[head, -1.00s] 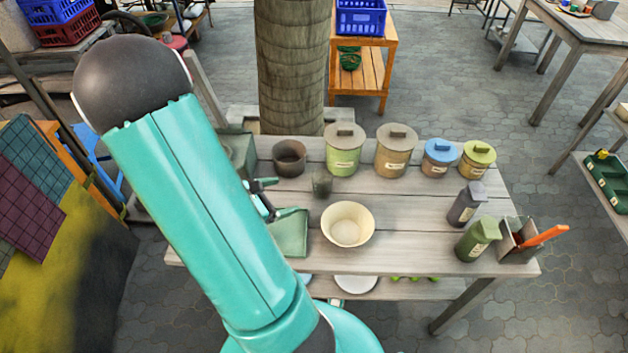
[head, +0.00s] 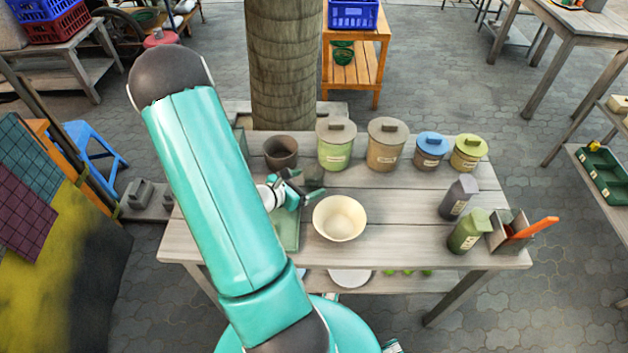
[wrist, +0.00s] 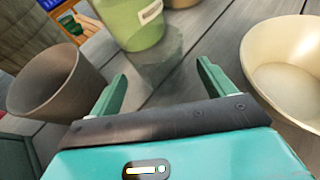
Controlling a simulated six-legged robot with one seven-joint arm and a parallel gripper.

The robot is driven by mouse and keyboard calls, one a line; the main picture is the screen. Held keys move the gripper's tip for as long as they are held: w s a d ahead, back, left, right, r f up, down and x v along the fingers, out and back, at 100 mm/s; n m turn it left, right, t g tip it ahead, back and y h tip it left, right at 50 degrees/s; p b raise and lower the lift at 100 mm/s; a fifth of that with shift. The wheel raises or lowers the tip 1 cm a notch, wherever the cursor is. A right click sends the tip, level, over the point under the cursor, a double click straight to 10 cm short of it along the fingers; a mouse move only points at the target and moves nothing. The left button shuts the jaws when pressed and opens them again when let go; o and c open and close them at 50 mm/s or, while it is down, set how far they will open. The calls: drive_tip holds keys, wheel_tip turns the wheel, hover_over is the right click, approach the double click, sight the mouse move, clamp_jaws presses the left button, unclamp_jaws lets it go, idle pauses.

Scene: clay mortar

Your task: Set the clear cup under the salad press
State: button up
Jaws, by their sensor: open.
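The clear cup (head: 314,176) is a small see-through vessel on the table, between the brown pot and the cream bowl. In the wrist view the cup (wrist: 155,58) stands just beyond and between my fingertips, looking faint and smoky. My gripper (head: 303,184) is open and empty beside it, fingers pointing toward it; in the wrist view both green fingers (wrist: 160,80) are spread apart. I cannot make out the salad press; my arm covers the left part of the table. A flat green piece (head: 288,230) lies partly hidden by my arm.
A brown pot (head: 281,152) and a green lidded canister (head: 336,146) stand close behind the cup. A cream bowl (head: 339,218) is close on the right. More canisters line the back, and bottles (head: 468,231) stand at right. The table's middle right is clear.

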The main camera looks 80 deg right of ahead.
drive_tip(key=x, duration=0.4)
drive_tip(key=shift+r, duration=0.1)
drive_tip(key=c, duration=1.2)
drive_tip(key=shift+o, duration=0.2)
drive_tip(key=shift+r, duration=0.15)
